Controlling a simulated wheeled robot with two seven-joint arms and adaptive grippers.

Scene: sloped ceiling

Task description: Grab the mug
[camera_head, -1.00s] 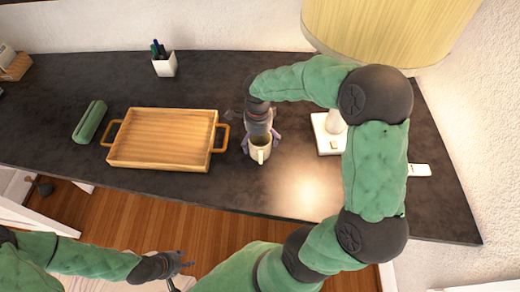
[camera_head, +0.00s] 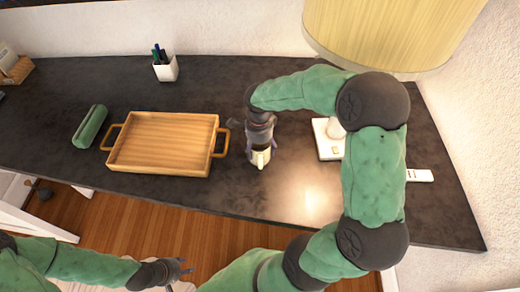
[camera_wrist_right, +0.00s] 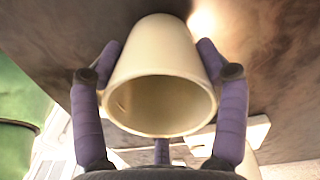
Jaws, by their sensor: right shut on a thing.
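The cream mug (camera_head: 261,160) is on the dark countertop, to the right of the wooden tray, with its handle toward the front edge. My right gripper (camera_head: 261,147) comes down over it from above and hides much of it. In the right wrist view the mug (camera_wrist_right: 160,50) sits between the purple fingers (camera_wrist_right: 160,95), which are shut on its sides. Its open rim faces the camera and its inside looks empty. My left gripper (camera_head: 184,268) is low in the head view, in front of the counter and away from the mug; its finger opening is unclear.
The wooden tray (camera_head: 163,171) with side handles stands just left of the mug. A lamp with a white base (camera_head: 326,146) and a large shade (camera_head: 390,30) is on the right. A white pen cup (camera_head: 166,70) stands at the back, and a green object (camera_head: 90,127) lies left.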

